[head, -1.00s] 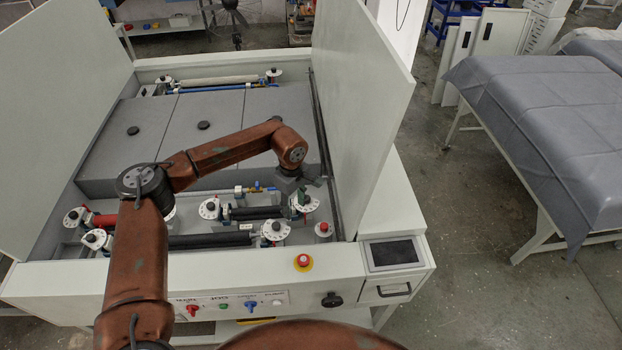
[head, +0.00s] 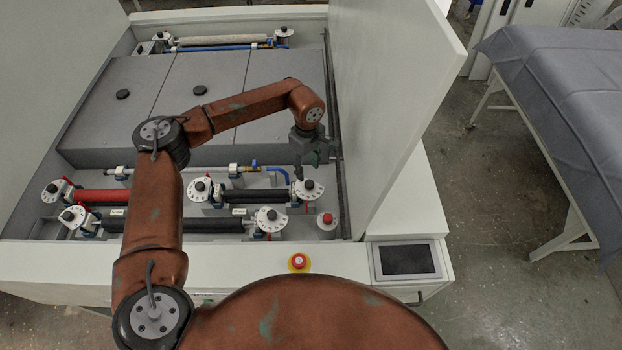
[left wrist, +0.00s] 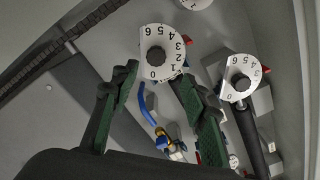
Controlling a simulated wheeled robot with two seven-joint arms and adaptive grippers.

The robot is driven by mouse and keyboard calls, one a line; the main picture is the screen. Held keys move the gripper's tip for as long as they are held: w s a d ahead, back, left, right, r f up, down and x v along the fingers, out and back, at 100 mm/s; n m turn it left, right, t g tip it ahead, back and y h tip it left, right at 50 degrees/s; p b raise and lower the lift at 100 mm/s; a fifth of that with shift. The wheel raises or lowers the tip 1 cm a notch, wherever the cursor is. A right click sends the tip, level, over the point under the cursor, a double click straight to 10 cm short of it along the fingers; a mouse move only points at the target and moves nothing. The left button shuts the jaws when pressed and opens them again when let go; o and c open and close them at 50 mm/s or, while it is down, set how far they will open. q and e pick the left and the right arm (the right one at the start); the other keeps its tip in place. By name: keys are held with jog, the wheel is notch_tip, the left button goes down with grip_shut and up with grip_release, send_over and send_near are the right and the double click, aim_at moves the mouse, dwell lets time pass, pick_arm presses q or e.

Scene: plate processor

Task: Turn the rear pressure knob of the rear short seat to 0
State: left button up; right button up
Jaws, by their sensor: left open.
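The short black roller seat (head: 255,196) lies in the machine's front bay, with a white numbered dial at each end. The right-end dial (head: 311,193) has a black knob; a dial with a black knob (left wrist: 155,57) is close ahead in the left wrist view, its 0 near the lower edge. My left gripper (head: 303,163) is above and just behind the right-end dial. In the left wrist view its green-padded fingers (left wrist: 158,76) are apart and empty, on either side of the dial's lower part. Contact cannot be told. The left-end dial (head: 200,191) is clear. My right gripper is not seen.
A longer black roller (head: 172,225) with a dial (head: 270,217) lies in front. A blue hose (head: 279,171) runs behind the short seat. A tall white panel (head: 385,110) stands close right of my gripper. A red-topped post (head: 327,222) stands at front right.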

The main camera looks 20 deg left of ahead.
aim_at(309, 182)
pick_arm(q)
jog(key=shift+w+f+b, duration=0.3)
jog(key=shift+w+f, duration=0.1)
jog(key=shift+f, duration=0.45)
notch_tip(309, 182, down, 6)
jog(key=shift+f+p, duration=0.15)
jog(key=shift+p, duration=0.65)
jog(key=shift+f, duration=0.55)
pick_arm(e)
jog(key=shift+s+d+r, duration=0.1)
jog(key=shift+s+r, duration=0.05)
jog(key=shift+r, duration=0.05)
pick_arm(q)
grip_shut()
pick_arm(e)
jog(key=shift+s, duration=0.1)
